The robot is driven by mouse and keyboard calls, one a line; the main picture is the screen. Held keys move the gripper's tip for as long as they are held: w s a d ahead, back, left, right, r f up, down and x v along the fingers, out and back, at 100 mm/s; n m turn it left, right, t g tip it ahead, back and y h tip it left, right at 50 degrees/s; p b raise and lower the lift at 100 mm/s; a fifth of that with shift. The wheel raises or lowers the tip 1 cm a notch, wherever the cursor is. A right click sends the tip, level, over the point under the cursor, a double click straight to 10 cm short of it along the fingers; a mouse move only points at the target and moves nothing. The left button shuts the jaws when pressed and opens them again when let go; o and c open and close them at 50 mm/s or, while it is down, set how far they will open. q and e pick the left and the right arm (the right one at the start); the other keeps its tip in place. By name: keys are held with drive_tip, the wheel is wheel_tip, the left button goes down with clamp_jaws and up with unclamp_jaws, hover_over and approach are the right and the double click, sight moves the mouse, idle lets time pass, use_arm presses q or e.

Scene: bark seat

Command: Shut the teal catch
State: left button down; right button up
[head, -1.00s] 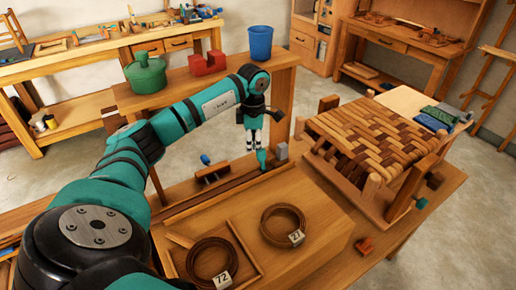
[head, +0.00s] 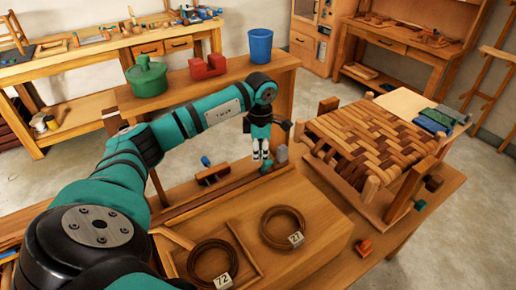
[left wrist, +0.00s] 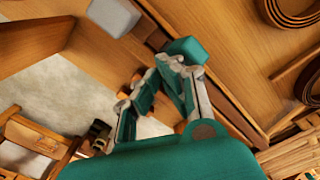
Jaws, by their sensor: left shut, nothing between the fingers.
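The teal catch (head: 267,166) is a small teal block on the wooden rail at the back of the workbench, beside a grey block (head: 281,153). It now shows low against the rail, partly hidden by my fingers. My left gripper (head: 261,158) points down over it, fingers together and empty. In the left wrist view, the teal catch (left wrist: 187,48) shows just past the fingertips (left wrist: 170,64), very near or touching; I cannot tell which. The grey block (left wrist: 113,15) lies to its left there. My right gripper is not in view.
A woven seat (head: 370,140) fills the bench's right side. Bark coils tagged 27 (head: 283,227) and 72 (head: 212,262) lie in front. A wooden tool with a blue knob (head: 213,173) is left of the gripper. A blue cup (head: 260,46) stands behind.

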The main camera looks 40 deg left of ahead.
use_arm(q)
wheel_tip(320, 180, up, 8)
drive_tip(key=a+p, duration=0.1)
drive_tip(key=p, duration=0.4)
drive_tip(key=shift+w+a, duration=0.2)
drive_tip(key=shift+a, duration=0.1)
idle(0.3)
